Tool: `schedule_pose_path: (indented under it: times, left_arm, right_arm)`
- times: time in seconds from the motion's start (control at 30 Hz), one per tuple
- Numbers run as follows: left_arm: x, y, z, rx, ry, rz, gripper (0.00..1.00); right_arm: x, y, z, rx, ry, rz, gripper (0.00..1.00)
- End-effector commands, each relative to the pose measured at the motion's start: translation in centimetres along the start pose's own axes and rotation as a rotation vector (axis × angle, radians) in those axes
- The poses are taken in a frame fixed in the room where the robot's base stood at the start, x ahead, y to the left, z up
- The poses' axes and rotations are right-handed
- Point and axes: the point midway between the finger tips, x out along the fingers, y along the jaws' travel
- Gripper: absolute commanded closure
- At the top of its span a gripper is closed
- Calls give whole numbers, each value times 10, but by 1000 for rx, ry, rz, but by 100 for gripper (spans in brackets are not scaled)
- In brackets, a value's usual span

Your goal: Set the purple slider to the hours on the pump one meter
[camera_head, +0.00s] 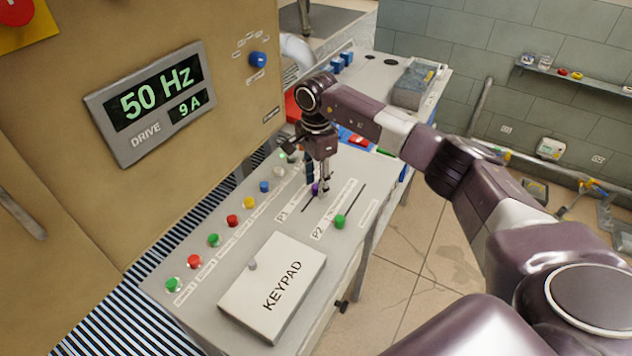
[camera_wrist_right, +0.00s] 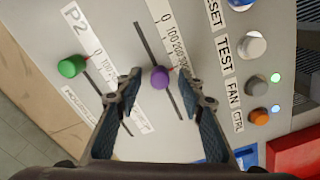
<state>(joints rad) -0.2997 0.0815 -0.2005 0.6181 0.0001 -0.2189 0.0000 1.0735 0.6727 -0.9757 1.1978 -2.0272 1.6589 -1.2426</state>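The purple slider knob (camera_head: 315,189) sits in the P1 slot on the sloped console. It also shows in the right wrist view (camera_wrist_right: 160,78), partway along its slot beside a printed scale starting at 0. My right gripper (camera_head: 321,186) points down over it. In the right wrist view my right gripper (camera_wrist_right: 163,98) is open, one finger on each side of the knob, with gaps visible. Whether the fingertips reach down to knob height is hard to tell. My left gripper is out of view. I see no meter marked pump one.
The green P2 slider (camera_head: 340,222) stands nearby in its own slot. Several coloured buttons (camera_head: 232,221) line the console's left side. A keypad box (camera_head: 273,286) lies toward the front. A drive display (camera_head: 152,100) reads 50 Hz and 9 A.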

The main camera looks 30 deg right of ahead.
Motion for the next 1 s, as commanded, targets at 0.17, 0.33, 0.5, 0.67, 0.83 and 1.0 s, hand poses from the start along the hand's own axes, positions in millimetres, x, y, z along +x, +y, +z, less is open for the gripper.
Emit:
schedule_pose_path:
  times: [0.17, 0.33, 0.5, 0.67, 0.83, 1.0]
  left_arm:
    - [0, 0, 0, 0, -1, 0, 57]
    - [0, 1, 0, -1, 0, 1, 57]
    - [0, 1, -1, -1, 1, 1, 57]
    - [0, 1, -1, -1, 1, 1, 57]
    - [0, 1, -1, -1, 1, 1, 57]
    - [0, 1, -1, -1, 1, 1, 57]
  right_arm:
    - [-17, -1, 0, -1, 1, -3, 64]
    - [-52, -1, -1, 0, 2, -5, 64]
    - [-87, -1, 0, -1, 1, -4, 64]
    - [-110, -1, 0, 0, 1, -2, 64]
    - [-120, 0, 0, 0, 0, -1, 64]
    - [-120, 0, 0, 0, 0, 0, 64]
